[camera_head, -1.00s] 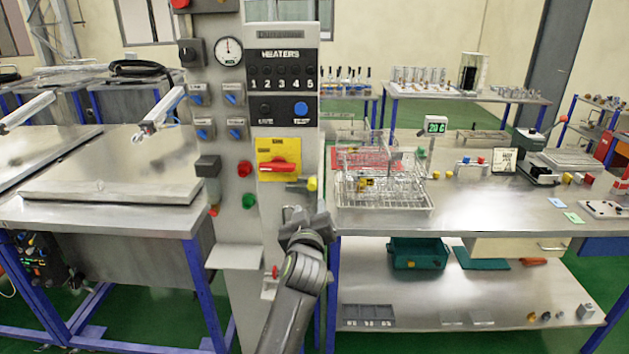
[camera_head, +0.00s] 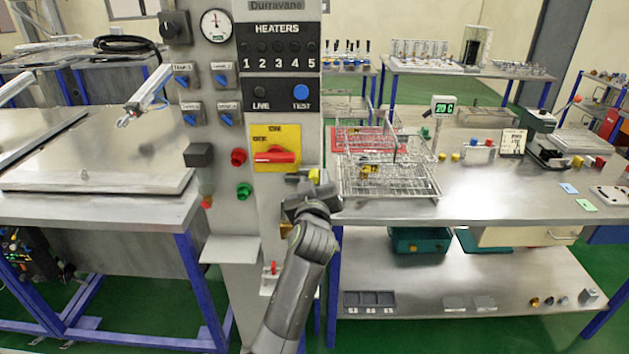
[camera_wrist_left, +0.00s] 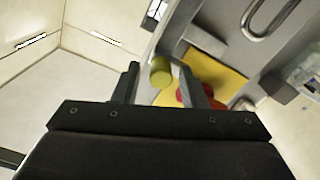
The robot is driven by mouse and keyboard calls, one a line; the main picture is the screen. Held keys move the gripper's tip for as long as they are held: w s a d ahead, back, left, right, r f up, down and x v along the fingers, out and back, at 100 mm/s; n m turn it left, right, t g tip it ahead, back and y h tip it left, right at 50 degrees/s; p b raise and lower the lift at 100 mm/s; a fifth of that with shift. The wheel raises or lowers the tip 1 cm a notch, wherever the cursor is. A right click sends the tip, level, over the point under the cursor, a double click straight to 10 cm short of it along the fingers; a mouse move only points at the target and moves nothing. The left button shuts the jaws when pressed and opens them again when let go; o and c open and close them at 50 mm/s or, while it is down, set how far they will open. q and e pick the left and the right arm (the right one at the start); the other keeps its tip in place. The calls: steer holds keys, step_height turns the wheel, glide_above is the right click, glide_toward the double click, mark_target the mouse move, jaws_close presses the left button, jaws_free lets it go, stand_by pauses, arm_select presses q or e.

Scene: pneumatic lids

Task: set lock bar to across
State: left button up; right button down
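What looks like the lock bar is a short grey bar (camera_head: 296,178) with a yellow knob (camera_head: 314,175) at its right end, on the grey column under the yellow switch plate (camera_head: 289,137). The red switch handle (camera_head: 276,156) lies roughly level. My left gripper (camera_head: 312,190) is just below and in front of the knob and hides part of the bar. In the left wrist view its fingers (camera_wrist_left: 162,85) stand apart, and the yellow knob (camera_wrist_left: 160,73) shows between or just beyond their tips; contact cannot be told. My right gripper is not in view.
Red (camera_head: 239,157) and green (camera_head: 244,191) buttons are left of the bar. A wire rack (camera_head: 390,182) stands on the steel bench close to the right. A small shelf (camera_head: 230,249) sticks out of the column below. A flat lid (camera_head: 100,180) lies on the left table.

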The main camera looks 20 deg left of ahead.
mark_target(289, 181)
arm_select(q)
jaws_close()
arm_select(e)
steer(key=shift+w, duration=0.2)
arm_select(q)
steer(key=shift+a, duration=0.1)
steer(key=a, duration=0.2)
steer(key=s+a, duration=0.1)
steer(key=a, duration=0.1)
steer(key=shift+s+a+p, duration=0.15)
steer(key=shift+a+p, duration=0.15)
steer(key=shift+a, duration=0.1)
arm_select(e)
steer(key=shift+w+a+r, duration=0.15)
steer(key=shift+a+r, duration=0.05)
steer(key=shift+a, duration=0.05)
arm_select(q)
steer(key=shift+c, duration=1.5)
jaws_free()
steer(key=o, duration=0.5)
steer(key=shift+a, duration=0.3)
steer(key=shift+c, duration=0.2)
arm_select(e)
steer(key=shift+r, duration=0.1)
